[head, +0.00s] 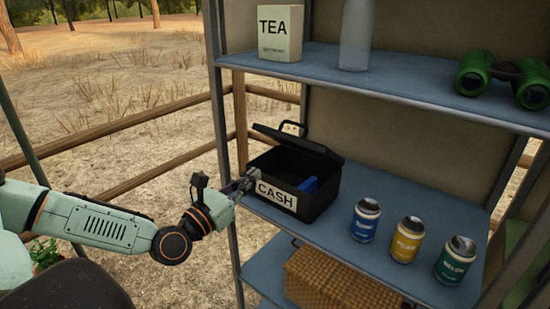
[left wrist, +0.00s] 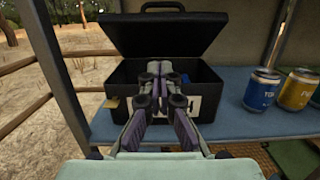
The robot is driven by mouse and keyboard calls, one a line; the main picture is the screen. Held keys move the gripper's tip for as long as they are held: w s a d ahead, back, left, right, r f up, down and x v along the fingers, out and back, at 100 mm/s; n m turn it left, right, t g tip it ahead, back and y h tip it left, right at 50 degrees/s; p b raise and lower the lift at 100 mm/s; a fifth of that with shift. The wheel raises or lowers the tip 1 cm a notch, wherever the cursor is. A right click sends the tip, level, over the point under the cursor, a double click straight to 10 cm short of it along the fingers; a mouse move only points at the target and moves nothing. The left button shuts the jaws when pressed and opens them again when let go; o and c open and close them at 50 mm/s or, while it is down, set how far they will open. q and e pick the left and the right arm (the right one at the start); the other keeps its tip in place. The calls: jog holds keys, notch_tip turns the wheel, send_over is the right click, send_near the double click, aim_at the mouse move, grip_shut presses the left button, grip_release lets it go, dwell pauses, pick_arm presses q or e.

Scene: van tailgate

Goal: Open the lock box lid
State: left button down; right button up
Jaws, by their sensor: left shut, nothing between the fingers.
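The black lock box (head: 316,205) with a white CASH label stands on the middle shelf. Its lid (head: 299,141) is raised at the back, with a handle on top, and the inside is exposed. A blue item (head: 308,185) shows inside. In the left wrist view, the lid (left wrist: 165,35) stands up behind the open box (left wrist: 118,97). My left gripper (head: 247,180) is shut and empty at the front of the box, by the label. It also shows in the left wrist view (left wrist: 160,72), covering part of the box front. Whether it touches the box is unclear. My right gripper is not in view.
Three cans, blue (head: 364,220), yellow (head: 407,240) and green (head: 455,260), stand right of the box. A wicker basket (head: 335,285) sits below. The upper shelf (head: 410,92) holds a TEA box (head: 281,30), a bottle (head: 357,35) and green binoculars (head: 505,78). A shelf post (head: 224,150) stands left of the box.

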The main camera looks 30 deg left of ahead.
aim_at(302, 138)
pick_arm(q)
jog(key=w+r+b, duration=0.1)
jog(key=w+b, duration=0.1)
jog(key=w, duration=0.1)
jog(key=w+r+b, duration=0.1)
jog(key=w, duration=0.1)
jog(key=w+r+b, duration=0.2)
jog(key=w, duration=0.1)
jog(key=shift+w+d+b, duration=0.2)
jog(key=shift+w+b, duration=0.1)
jog(key=shift+a+f, duration=0.15)
dwell(0.3)
